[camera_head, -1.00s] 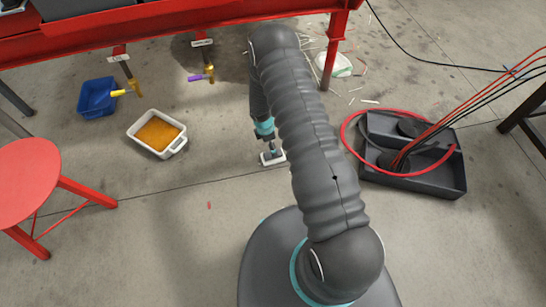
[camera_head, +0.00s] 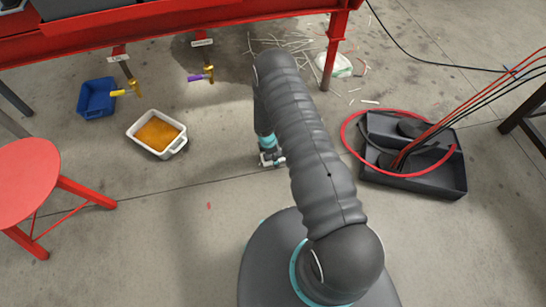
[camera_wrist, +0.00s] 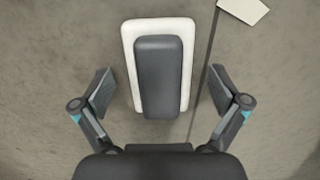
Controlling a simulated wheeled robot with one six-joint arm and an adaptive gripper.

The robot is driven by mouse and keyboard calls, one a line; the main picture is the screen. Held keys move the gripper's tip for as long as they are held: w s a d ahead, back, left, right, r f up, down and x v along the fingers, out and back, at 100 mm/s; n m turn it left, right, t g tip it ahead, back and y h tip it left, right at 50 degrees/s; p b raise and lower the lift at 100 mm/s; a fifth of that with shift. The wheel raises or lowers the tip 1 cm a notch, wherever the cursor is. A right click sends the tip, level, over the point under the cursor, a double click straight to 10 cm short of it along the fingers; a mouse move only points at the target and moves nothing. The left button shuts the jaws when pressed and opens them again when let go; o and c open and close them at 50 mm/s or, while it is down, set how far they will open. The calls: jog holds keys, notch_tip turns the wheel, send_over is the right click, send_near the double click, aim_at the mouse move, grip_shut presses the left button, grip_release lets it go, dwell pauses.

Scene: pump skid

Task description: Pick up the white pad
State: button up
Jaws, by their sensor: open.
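The white pad (camera_wrist: 130,48) lies on the concrete floor in the wrist view, with a dark grey block (camera_wrist: 160,75) on top of it. My gripper (camera_wrist: 161,90) is open in the wrist view, one finger on each side of the pad and apart from it. In the head view my gripper (camera_head: 271,160) is low over the floor beside my arm, and it largely hides the pad there.
A white dish of orange liquid (camera_head: 180,145) and a blue bin (camera_head: 84,101) stand to the left. A black tray (camera_head: 430,185) with hoses is at right. A red stool (camera_head: 27,180) is far left. A white piece (camera_wrist: 243,10) lies near the floor seam.

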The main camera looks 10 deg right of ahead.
jog(key=c, duration=1.2)
jog(key=shift+r, duration=0.1)
jog(key=shift+c, duration=0.2)
jog(key=shift+r, duration=0.55)
notch_tip(320, 180, up, 3)
jog(key=shift+w+f, duration=0.1)
jog(key=shift+f, duration=0.05)
jog(key=s+d+r, duration=0.6)
jog(key=d+r, duration=0.1)
jog(key=d, duration=0.3)
jog(key=shift+s, duration=0.1)
